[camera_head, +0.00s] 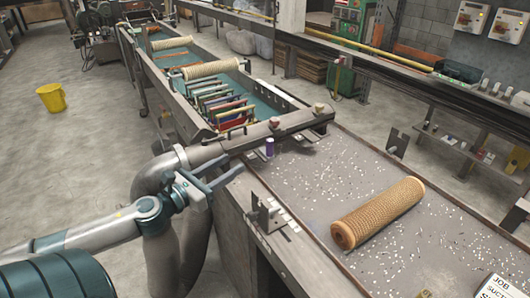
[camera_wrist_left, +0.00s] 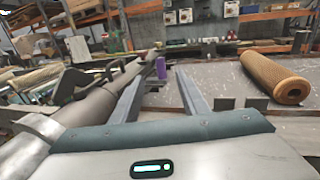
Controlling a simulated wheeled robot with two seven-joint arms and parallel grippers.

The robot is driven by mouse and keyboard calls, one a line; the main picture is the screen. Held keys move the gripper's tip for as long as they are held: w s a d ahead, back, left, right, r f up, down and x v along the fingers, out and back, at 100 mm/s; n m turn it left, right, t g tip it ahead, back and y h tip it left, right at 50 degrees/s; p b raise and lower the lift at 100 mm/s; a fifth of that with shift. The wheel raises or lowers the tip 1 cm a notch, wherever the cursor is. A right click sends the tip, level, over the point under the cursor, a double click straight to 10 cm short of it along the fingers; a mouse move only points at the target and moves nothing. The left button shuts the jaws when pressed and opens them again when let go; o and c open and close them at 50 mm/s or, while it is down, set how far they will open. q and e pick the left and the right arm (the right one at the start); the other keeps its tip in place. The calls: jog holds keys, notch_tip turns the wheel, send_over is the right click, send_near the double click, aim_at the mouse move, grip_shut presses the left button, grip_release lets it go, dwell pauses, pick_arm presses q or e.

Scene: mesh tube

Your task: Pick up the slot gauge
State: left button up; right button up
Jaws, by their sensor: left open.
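A small upright purple cylinder (camera_head: 269,147) stands near the left edge of the grey table, beside the end of a thick grey pipe arm. It is the likeliest slot gauge, but I cannot tell for sure. My left gripper (camera_head: 234,164) is open and empty, to the left of the cylinder and apart from it. In the left wrist view the purple cylinder (camera_wrist_left: 161,67) shows beyond the fingertips, between the two fingers (camera_wrist_left: 160,78). My right gripper is not in view.
A tan mesh tube (camera_head: 378,212) lies on the speckled table (camera_head: 330,165). A metal bracket (camera_head: 268,214) stands on the table's near left edge. The grey pipe arm (camera_head: 265,132) crosses close to the cylinder. A trough with rollers and coloured plates (camera_head: 215,102) lies behind.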

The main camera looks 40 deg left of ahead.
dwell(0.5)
